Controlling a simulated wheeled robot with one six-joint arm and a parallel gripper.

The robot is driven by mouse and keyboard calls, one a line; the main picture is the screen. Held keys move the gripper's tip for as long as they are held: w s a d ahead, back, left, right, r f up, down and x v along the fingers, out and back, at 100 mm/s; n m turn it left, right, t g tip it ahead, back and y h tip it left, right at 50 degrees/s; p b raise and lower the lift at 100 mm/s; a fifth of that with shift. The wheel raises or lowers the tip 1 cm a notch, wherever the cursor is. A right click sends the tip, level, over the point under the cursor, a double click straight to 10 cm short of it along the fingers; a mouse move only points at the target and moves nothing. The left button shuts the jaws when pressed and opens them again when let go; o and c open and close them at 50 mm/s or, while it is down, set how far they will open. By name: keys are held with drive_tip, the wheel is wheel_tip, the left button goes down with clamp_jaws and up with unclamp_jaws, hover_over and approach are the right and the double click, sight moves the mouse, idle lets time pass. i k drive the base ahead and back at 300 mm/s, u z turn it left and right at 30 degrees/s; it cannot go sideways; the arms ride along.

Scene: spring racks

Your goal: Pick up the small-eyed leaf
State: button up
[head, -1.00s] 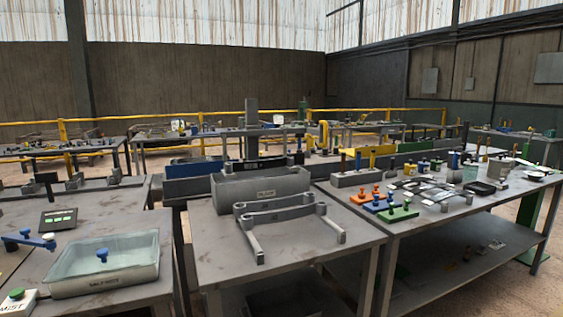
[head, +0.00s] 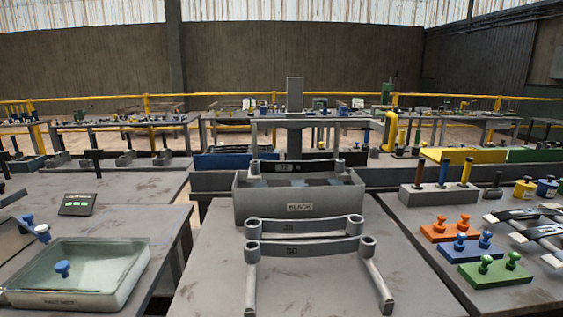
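Three grey bowed leaf-like bars with ring eyes at their ends show around the middle table. The front leaf (head: 310,249) bears the number 30. A second leaf (head: 305,226) lies just behind it, its number unclear. A third, darker leaf (head: 297,166) with a pale label sits at the back edge of the grey bin (head: 290,205). The front eyes look somewhat larger than the rear ones, but distance makes the comparison uncertain. I cannot tell which leaf is the small-eyed one. My gripper is not in view.
A glass-lidded tray (head: 80,270) stands on the left table beside a small display (head: 78,204). The right table holds orange (head: 450,229), blue (head: 473,247) and green (head: 494,269) pegged blocks and dark strips (head: 530,213).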

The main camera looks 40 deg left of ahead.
sight(257, 167)
drive_tip(key=u, duration=0.5)
drive_tip(key=i, duration=0.8)
drive_tip(key=u, duration=0.7)
